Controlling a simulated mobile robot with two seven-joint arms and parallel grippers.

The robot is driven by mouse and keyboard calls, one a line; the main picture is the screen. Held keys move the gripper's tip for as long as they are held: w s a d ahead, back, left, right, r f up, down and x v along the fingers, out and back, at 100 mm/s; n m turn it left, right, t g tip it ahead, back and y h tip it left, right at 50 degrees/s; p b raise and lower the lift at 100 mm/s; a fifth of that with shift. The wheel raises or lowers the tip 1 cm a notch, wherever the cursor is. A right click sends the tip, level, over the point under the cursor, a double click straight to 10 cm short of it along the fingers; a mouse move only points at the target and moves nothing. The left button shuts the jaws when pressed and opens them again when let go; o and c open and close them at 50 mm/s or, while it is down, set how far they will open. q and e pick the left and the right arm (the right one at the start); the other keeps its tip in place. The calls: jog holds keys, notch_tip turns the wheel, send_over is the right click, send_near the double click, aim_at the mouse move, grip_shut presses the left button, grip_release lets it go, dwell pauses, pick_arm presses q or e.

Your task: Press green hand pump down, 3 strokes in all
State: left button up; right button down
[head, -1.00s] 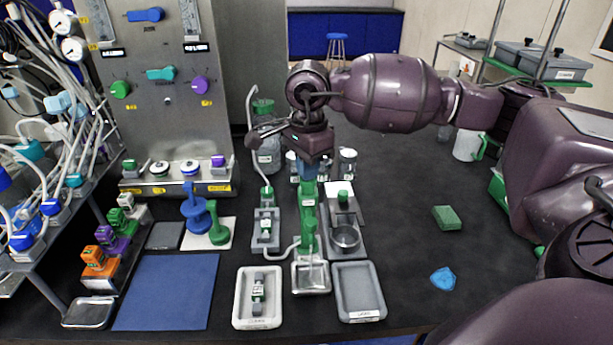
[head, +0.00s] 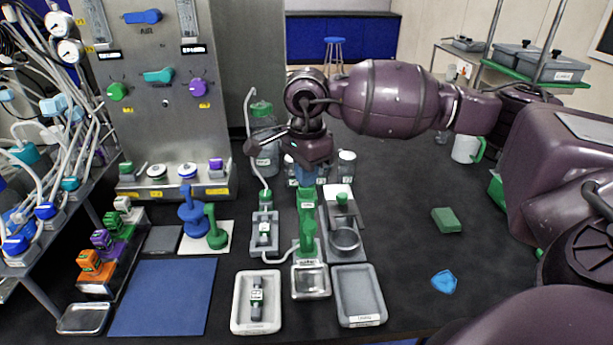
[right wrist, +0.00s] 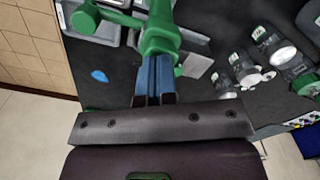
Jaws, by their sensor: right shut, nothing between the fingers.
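The green hand pump (head: 307,230) stands upright behind a small square metal tray (head: 311,282). My right gripper (head: 306,182) comes down from above, its blue fingers shut and empty, with the tips at the top of the pump. In the right wrist view, the shut blue fingers (right wrist: 153,72) point at the green pump head (right wrist: 160,35). They overlap its near edge there, and I cannot tell whether they touch it. The pump's lower part is mostly hidden in that view. My left gripper is not in view.
A jar with a green lid (head: 264,150) and white-capped bottles (head: 346,163) stand behind the pump. A grey tray (head: 358,295) and a white tray (head: 240,310) lie in front. A green block (head: 446,220) and blue item (head: 443,282) lie right, with clear bench around them.

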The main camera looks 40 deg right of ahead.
jog(key=shift+r+p, duration=0.55)
jog(key=shift+r, duration=1.2)
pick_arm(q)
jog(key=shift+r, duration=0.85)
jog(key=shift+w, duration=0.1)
pick_arm(e)
jog(key=shift+r, duration=0.1)
jog(key=shift+r+p, duration=0.55)
jog(key=shift+r, duration=0.7)
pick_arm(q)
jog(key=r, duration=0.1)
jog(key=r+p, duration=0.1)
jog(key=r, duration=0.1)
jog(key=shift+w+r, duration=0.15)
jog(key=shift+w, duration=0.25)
pick_arm(e)
notch_tip(320, 180, up, 3)
jog(key=shift+r, duration=0.15)
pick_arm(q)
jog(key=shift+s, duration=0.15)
